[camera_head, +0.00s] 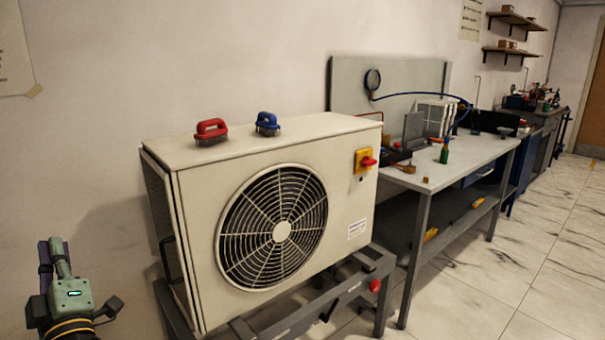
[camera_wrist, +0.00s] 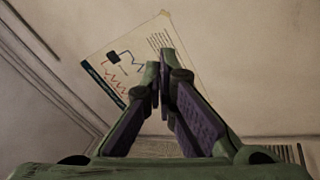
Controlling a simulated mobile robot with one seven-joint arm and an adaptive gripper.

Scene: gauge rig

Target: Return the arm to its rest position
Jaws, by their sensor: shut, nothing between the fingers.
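My gripper (camera_head: 58,258) is at the lower left in the head view, left of the large cream fan unit and apart from it. It points upward there. In the wrist view my gripper (camera_wrist: 163,72) shows its two green and purple fingers with the tips together and nothing between them. Behind the fingers is a poster (camera_wrist: 125,65) with a diagram on the wall.
The fan unit (camera_head: 345,215) stands on a dark metal frame (camera_head: 385,265). A workbench (camera_head: 470,155) with tools and a gauge (camera_head: 372,80) is right. Open tiled floor (camera_head: 500,270) lies at lower right.

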